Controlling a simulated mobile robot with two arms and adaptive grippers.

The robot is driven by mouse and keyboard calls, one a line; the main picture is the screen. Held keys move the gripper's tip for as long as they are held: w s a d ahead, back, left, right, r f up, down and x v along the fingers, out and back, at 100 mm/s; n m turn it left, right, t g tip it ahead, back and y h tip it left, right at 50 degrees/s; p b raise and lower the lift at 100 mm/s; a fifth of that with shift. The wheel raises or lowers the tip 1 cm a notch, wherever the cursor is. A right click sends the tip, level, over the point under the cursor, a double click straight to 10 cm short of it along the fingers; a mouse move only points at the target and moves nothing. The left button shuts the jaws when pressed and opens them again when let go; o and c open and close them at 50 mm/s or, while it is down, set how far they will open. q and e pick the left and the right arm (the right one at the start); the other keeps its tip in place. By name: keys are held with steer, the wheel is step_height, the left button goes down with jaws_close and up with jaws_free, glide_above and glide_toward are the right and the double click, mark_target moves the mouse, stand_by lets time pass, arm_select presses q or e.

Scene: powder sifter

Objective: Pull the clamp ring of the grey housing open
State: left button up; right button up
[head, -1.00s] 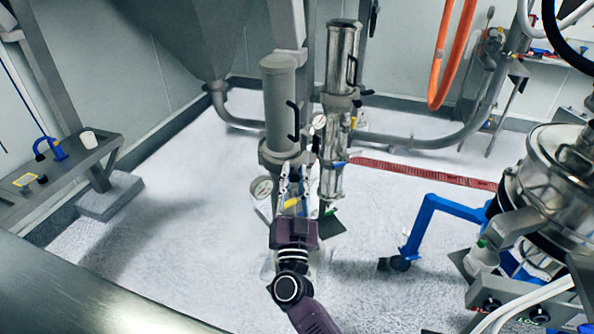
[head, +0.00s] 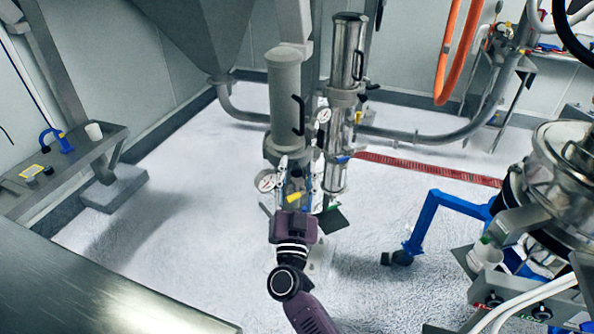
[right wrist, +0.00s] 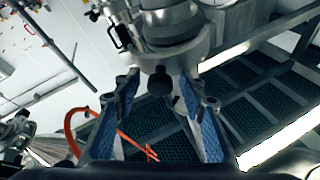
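The grey housing (head: 284,100) is an upright cylinder with a black handle on its right side. A wider grey collar near its foot, seemingly the clamp ring (head: 284,149), shows in the head view; whether it is closed is unclear. My right gripper (head: 297,172) is in front of the housing's lower part, partly covering it. In the right wrist view my right gripper (right wrist: 163,100) is open, with blue pads apart. A dark round knob (right wrist: 160,80) beneath a metal collar (right wrist: 178,50) appears between the fingers, not visibly gripped. My left gripper is out of view.
A shiny metal cylinder (head: 346,60) stands close right of the housing. A round gauge (head: 267,181) is at its left. A blue wheeled frame (head: 430,220) stands to the right. A bench (head: 75,160) is at left. The pale floor between is clear.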

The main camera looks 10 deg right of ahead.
steer(key=v, duration=1.2)
